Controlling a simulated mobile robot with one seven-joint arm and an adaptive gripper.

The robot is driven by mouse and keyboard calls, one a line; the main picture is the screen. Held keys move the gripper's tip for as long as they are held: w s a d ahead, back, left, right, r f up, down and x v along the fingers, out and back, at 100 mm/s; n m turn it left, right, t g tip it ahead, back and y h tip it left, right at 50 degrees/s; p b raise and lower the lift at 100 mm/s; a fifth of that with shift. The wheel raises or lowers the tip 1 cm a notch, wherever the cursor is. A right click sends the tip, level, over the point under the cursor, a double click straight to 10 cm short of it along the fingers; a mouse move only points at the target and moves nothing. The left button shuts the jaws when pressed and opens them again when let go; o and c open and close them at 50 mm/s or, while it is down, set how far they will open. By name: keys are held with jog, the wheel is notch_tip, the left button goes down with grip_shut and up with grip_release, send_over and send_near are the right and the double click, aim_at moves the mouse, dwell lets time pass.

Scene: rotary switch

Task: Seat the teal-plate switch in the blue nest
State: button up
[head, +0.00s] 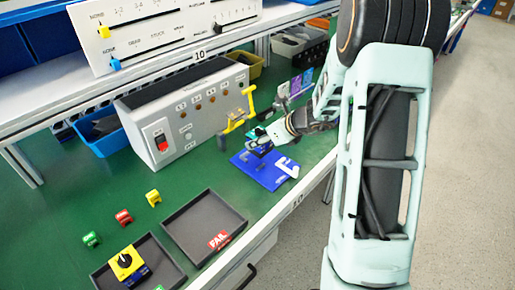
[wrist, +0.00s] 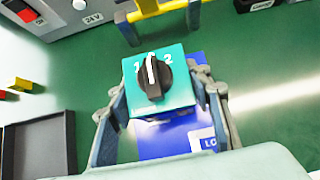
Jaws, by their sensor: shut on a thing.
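The teal-plate switch (wrist: 172,98) has a square teal plate with a black knob and the marks 1 and 2. The knob's white line points up, nearer the 1. My gripper (wrist: 160,108) is shut on the switch, with one finger at each side of its body. In the head view my gripper (head: 260,146) is over the blue nest (head: 252,175), at its back edge, and mostly hides the switch. The nest is a flat blue base with a white bracket at its right. In the wrist view part of the nest (wrist: 172,142) shows below the switch; whether they touch is unclear.
A grey control box (head: 185,115) with a red rocker stands behind on the left, a yellow-handled clamp (head: 237,112) just behind the nest. Two dark trays (head: 203,226) lie front left, one holding a yellow-plate switch (head: 127,264).

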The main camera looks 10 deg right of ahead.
jog(key=shift+w+a+f, duration=0.2)
jog(key=shift+w+f, duration=0.25)
jog(key=shift+f, duration=0.1)
jog(key=shift+w+f+b, duration=0.15)
jog(key=shift+f+b, duration=0.1)
jog(key=shift+f, duration=0.65)
jog(key=shift+w+f+b, duration=0.1)
jog(key=shift+f+b, duration=0.1)
jog(key=shift+f, duration=0.7)
jog(key=shift+f, duration=0.15)
jog(key=o, duration=1.3)
jog(key=shift+r, duration=0.2)
jog(key=p+v, duration=0.1)
jog(key=v, duration=1.1)
jog(key=shift+s+f+p, duration=0.1)
jog(key=shift+p, duration=0.2)
